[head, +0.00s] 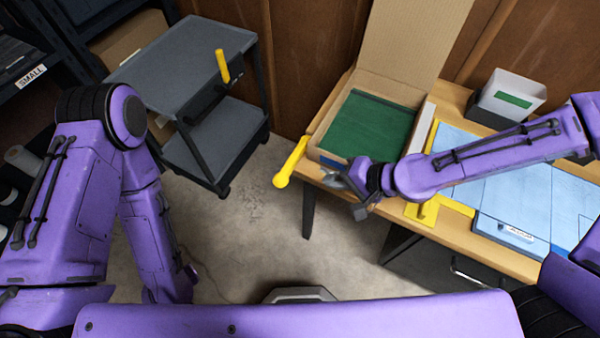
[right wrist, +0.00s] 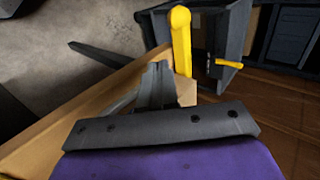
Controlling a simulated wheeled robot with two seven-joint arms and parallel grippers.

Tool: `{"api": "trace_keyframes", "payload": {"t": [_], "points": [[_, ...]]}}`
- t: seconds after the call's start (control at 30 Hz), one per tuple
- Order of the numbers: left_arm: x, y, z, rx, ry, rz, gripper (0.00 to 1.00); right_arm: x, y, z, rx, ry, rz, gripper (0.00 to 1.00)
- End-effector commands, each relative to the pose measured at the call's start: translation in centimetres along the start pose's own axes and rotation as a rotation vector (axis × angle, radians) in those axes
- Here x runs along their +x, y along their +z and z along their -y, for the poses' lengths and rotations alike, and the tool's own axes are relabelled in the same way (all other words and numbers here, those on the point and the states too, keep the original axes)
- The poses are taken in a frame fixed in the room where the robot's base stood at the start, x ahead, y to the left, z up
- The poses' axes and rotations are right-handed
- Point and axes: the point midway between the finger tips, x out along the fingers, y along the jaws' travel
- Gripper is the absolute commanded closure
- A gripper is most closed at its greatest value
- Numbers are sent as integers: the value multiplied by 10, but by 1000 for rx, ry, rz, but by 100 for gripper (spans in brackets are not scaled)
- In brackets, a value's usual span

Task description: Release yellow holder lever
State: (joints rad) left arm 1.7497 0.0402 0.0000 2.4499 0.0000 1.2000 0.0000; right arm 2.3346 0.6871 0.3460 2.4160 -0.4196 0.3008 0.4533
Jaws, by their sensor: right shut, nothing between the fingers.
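A yellow lever (head: 290,163) sticks out at the left end of the wooden table, beside an open cardboard box. It also shows in the right wrist view (right wrist: 181,42), just beyond my fingers. My right gripper (head: 345,184) is shut and empty, over the table's near left edge, to the right of the lever. In the right wrist view its fingers (right wrist: 156,82) appear close to the lever; I cannot tell whether they touch it. My left arm hangs at the left, and its gripper is not visible.
The cardboard box (head: 326,112) holds a green sheet (head: 368,124). Blue panels (head: 511,195) and a yellow frame (head: 455,206) lie on the table (head: 405,204). A grey cart (head: 183,62) with another yellow handle (head: 222,66) stands at the back left. Floor between is clear.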

Motion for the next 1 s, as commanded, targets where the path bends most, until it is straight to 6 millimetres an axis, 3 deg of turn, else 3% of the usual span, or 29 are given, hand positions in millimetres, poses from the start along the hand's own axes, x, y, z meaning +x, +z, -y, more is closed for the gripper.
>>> {"api": "trace_keyframes", "payload": {"t": [0.3,0.4,0.6,1.0], "points": [[-2,-1,0,0,0,0,58,70,1,0,-1,2,3,100],[-11,-4,1,0,0,0,58,81,1,15,-3,0,1,100],[-16,-6,1,0,0,0,58,96,0,27,0,0,0,100],[-15,-6,1,0,0,0,58,98,0,28,1,0,-2,100]]}}
